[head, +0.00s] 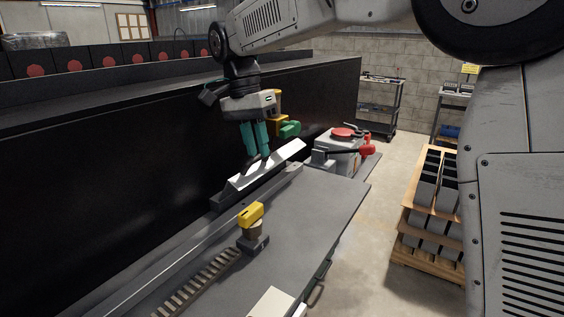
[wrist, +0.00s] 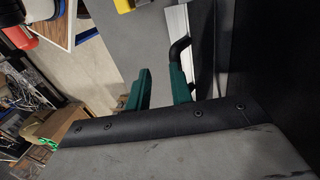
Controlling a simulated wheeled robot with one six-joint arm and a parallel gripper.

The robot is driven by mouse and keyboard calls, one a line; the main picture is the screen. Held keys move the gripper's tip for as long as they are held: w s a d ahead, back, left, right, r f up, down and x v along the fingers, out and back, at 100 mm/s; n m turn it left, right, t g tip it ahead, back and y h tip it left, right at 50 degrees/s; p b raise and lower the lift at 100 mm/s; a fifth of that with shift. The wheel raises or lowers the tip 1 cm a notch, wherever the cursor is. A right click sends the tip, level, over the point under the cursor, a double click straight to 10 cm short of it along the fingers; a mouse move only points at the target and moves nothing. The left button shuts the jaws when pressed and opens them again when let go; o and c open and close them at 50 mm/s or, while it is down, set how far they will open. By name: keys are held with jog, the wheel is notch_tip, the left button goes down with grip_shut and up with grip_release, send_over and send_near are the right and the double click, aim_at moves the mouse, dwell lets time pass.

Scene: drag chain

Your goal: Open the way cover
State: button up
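The way cover (head: 268,172) is a long pale metal cover with a sloped face, lying along the machine bed beside the tall black wall. In the wrist view its pale strip (wrist: 177,22) shows at the top, with a black curved handle (wrist: 180,48) on it. My gripper (head: 256,152) points down over the cover, close to the handle. In the wrist view its two green fingers (wrist: 158,82) are apart with nothing seen between them. The right finger is near the handle; whether they touch cannot be told.
A yellow-topped block (head: 251,214) stands on the bed at the end of a drag chain (head: 198,284). A grey unit with a red round top (head: 343,133) is beyond the cover. A wooden rack (head: 428,207) stands right, with clear floor between.

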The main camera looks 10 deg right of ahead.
jog(key=s+d+r, duration=0.1)
jog(key=s+d, duration=0.2)
jog(key=s, duration=1)
jog(key=shift+s+r, duration=0.15)
jog(key=shift+s, duration=0.1)
jog(key=shift+c, duration=1.2)
jog(key=shift+w+d, duration=0.1)
jog(key=shift+d, duration=0.1)
grip_shut()
jog(key=d+m, duration=0.2)
jog(key=d, duration=0.2)
jog(key=m+t+y, duration=0.6)
jog(key=m, duration=1)
send_over(270, 164)
jog(key=s, duration=0.5)
jog(key=shift+d+f, duration=0.1)
jog(key=shift+f, duration=2.05)
